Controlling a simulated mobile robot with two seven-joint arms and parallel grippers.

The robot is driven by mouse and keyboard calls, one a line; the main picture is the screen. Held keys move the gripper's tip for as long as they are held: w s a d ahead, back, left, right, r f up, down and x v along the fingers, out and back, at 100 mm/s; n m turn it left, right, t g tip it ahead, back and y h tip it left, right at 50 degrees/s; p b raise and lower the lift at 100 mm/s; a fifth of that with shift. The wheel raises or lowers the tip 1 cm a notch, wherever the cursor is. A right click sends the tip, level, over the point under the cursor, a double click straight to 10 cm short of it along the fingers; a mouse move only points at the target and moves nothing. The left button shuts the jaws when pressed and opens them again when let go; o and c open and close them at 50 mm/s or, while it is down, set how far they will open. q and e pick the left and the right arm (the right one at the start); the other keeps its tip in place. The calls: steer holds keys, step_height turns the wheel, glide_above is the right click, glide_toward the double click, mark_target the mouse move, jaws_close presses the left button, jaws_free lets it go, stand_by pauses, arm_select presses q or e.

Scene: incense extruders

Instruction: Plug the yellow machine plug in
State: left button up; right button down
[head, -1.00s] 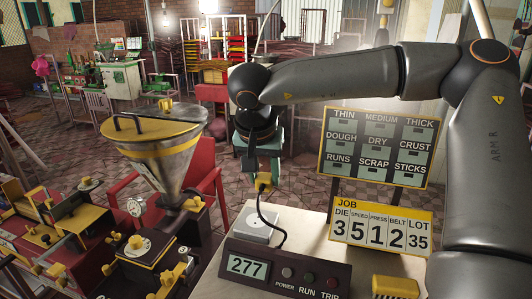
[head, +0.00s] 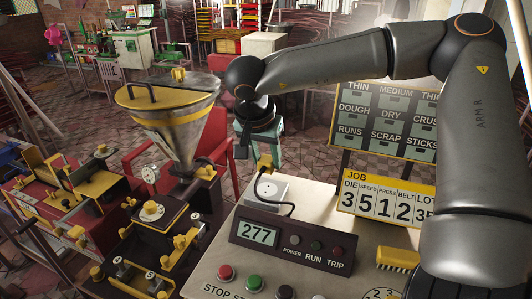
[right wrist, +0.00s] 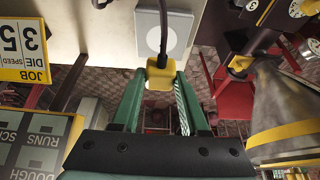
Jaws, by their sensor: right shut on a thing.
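The yellow plug (head: 264,161) is held by my right gripper (head: 265,150), whose green fingers are shut on it. In the right wrist view the plug (right wrist: 160,76) sits between both fingertips, with a black cable (right wrist: 165,35) rising from it. In the head view the cable curves down toward the dark control box. The plug appears apart from the plate. Its prongs are hidden. My left gripper is not in view.
The control box (head: 292,240) reading 277 stands in front of the plate. The job sign (head: 388,196) and a dark board are to the right. A metal hopper (head: 178,120) with a yellow rim stands left. A yellow brush (head: 397,255) lies on the bench.

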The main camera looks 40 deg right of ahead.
mark_target(264, 173)
steer(key=shift+f, duration=0.85)
steer(key=shift+f+b, duration=1)
steer(key=shift+f, duration=0.4)
steer(key=shift+b, duration=0.65)
stand_by(0.4)
steer(key=shift+f+b, duration=0.6)
steer(key=shift+b, duration=0.05)
steer(key=shift+c, duration=1.7)
jaws_free()
steer(key=v, duration=1.2)
steer(key=shift+r, duration=0.3)
steer(key=shift+s+a, duration=0.1)
steer(key=shift+s, duration=0.05)
